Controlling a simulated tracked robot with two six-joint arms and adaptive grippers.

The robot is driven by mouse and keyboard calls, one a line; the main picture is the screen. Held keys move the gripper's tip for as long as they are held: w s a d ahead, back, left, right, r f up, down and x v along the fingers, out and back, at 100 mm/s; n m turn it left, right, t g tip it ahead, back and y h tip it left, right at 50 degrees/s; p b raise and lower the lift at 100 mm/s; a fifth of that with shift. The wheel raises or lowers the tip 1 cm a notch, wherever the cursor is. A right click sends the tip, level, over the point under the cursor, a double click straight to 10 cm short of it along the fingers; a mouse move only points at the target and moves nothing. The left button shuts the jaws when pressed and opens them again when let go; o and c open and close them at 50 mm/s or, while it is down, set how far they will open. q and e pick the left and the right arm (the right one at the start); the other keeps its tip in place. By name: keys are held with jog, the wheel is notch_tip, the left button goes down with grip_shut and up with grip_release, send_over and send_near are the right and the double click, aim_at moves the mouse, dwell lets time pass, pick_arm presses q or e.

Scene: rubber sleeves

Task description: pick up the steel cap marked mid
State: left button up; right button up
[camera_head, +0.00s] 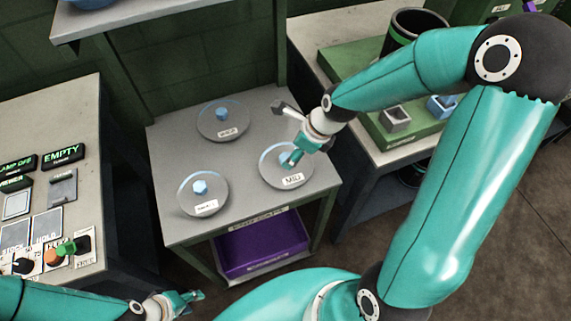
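The steel cap marked MID (272,176) is a grey round disc lying at the right front of the grey worktable (248,200). Its label faces the front. My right gripper (292,158), on the arm from the right, is down over the cap's middle and hides most of its knob. I cannot tell whether its fingers are closed on the knob. My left gripper (194,299) is low at the bottom left, in front of the table and far from the cap. Its fingers look apart and empty.
Two similar caps with blue knobs lie at the back (208,123) and left front (184,196); their labels are hard to read. A purple bin (262,246) sits below the table.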

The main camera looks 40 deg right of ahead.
aim_at(286, 157)
jog(key=shift+w+p+x, duration=0.2)
jog(key=shift+p+x, duration=0.05)
jog(key=shift+x, duration=1.05)
jog(key=shift+w+p+x, duration=0.15)
jog(key=shift+p+x, duration=0.05)
jog(key=shift+x, duration=1.1)
jog(key=shift+r, duration=0.1)
grip_shut()
